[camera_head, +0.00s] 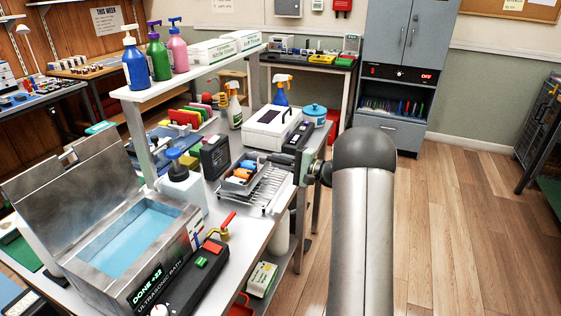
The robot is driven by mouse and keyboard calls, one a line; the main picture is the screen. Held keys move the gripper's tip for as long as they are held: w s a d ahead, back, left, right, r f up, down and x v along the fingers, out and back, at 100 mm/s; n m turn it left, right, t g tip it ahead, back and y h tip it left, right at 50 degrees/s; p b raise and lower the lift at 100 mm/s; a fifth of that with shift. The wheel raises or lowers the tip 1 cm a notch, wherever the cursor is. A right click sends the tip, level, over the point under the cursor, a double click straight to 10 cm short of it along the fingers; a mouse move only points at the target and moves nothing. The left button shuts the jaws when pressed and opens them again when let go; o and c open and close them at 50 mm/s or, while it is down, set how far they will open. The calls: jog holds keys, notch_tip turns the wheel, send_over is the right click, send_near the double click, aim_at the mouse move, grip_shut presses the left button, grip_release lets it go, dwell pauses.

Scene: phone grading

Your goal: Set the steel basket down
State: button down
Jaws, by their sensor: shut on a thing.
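The steel basket (232,184) is a small grey metal tray-like container with orange and blue items in it. It is at the middle of the head view, over the left part of a wire rack (268,191) on the white bench. My gripper (283,160) reaches in from the right and is shut on the basket's right side or handle. The fingertips are small and partly hidden. I cannot tell whether the basket touches the rack or hangs just above it.
An open ultrasonic bath (120,240) with blue liquid, its display reading DONE, stands front left. A black device (215,155) and a bottle with a blue top (182,186) stand left of the basket. A white box (272,128) is behind. The rack's right part is bare.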

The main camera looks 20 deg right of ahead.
jog(key=shift+f, duration=0.2)
jog(key=c, duration=1.4)
grip_release()
jog(key=shift+r, duration=0.2)
